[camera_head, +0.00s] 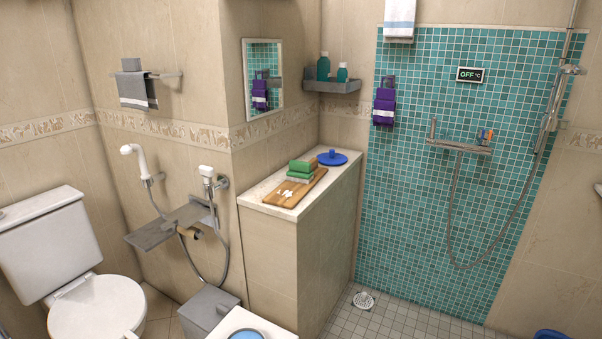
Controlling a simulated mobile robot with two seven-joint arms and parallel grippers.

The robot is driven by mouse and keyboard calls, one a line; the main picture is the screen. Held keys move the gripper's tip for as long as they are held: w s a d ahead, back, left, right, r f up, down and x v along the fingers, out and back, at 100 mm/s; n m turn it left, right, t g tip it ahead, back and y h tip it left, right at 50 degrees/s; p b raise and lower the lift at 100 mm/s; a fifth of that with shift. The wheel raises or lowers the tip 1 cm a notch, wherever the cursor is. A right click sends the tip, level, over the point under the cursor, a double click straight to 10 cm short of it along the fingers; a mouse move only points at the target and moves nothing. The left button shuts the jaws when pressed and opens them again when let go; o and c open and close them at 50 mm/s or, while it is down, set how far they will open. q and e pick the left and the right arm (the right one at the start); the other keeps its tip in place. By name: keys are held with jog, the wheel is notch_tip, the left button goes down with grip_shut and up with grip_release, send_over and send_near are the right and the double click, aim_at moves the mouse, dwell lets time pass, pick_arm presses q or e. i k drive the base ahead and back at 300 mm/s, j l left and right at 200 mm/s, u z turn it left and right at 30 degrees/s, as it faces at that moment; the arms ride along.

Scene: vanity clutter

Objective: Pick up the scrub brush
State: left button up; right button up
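I cannot pick out the scrub brush with certainty. A round blue object with an upright knob (332,157) lies on the far end of the pale counter top (262,203); it may be a brush or a lid. Small orange and blue items (485,136) on the grey shower shelf (452,144) are too small to identify. Neither of my grippers is in view.
On the counter, a wooden board (283,200) holds green and grey blocks (302,168) and small white pieces. A toilet (97,306) stands at left. A grey bin (208,309) and a white surface with a blue round item (246,335) are at bottom. Tiled shower floor (400,320) looks mostly clear.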

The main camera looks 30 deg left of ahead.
aim_at(302, 172)
jog(key=u, duration=1.4)
jog(key=l+u, duration=0.1)
jog(key=u, duration=0.25)
jog(key=i+l+u, duration=0.1)
jog(key=u, duration=0.2)
jog(key=l+u, duration=0.1)
jog(key=u, duration=0.25)
jog(key=l+u, duration=0.6)
jog(key=l, duration=0.25)
jog(key=l+u, duration=0.15)
jog(key=l, duration=0.45)
jog(key=l+u, duration=0.15)
jog(key=l, duration=0.4)
jog(key=k+l+u, duration=0.15)
jog(key=l, duration=0.45)
